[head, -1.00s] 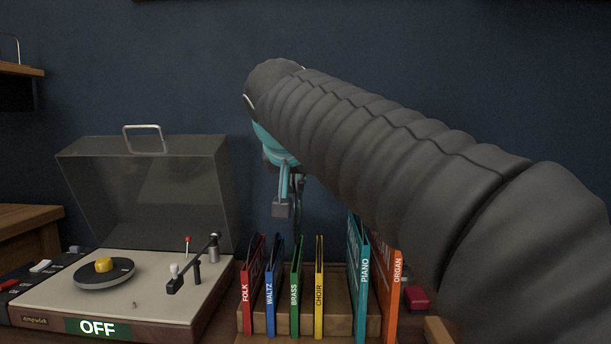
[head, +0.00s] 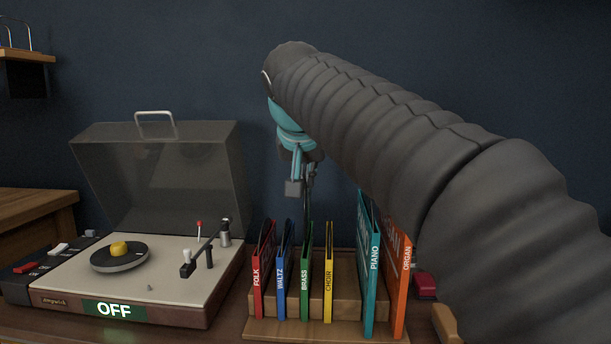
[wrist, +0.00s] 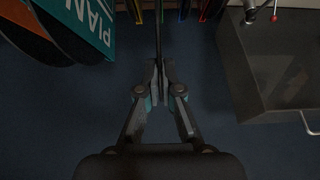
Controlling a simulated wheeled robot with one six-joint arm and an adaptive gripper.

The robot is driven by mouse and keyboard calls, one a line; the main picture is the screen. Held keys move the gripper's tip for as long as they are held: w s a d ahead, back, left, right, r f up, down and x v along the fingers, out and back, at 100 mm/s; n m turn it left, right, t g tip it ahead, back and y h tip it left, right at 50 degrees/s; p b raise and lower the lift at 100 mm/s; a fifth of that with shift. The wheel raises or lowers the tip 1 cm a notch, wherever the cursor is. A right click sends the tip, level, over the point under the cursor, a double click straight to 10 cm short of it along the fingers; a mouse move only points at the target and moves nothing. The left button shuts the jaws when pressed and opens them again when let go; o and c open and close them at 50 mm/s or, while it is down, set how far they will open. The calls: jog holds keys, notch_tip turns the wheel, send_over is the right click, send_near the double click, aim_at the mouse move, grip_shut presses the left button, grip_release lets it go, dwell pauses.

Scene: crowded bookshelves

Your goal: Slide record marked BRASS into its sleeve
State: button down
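The green sleeve marked BRASS (head: 305,283) stands upright in a wooden rack, between the blue WALTZ sleeve (head: 281,280) and the yellow CHOIR sleeve (head: 328,285). My gripper (head: 300,190) is above and behind the sleeves in the head view, partly hidden by my arm. In the wrist view my gripper (wrist: 160,68) is closed on a thin dark record (wrist: 158,30), seen edge-on and reaching away toward the sleeves. The record's label is not readable. Whether its lower edge touches the BRASS sleeve cannot be told.
The red FOLK sleeve (head: 259,280) is left in the rack. Teal PIANO (head: 371,270) and orange ORGAN (head: 400,285) sleeves stand taller at right, near my arm. A turntable (head: 180,270) with raised lid (head: 160,180) stands left, reading OFF. A dark blue wall is behind.

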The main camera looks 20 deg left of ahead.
aim_at(305, 235)
jog(key=shift+f+b, duration=4.85)
jog(key=shift+f, duration=1.2)
jog(key=shift+f, duration=0.1)
jog(key=c, duration=1.2)
grip_release()
jog(key=shift+c, duration=0.2)
jog(key=v, duration=1.2)
jog(key=shift+a, duration=0.15)
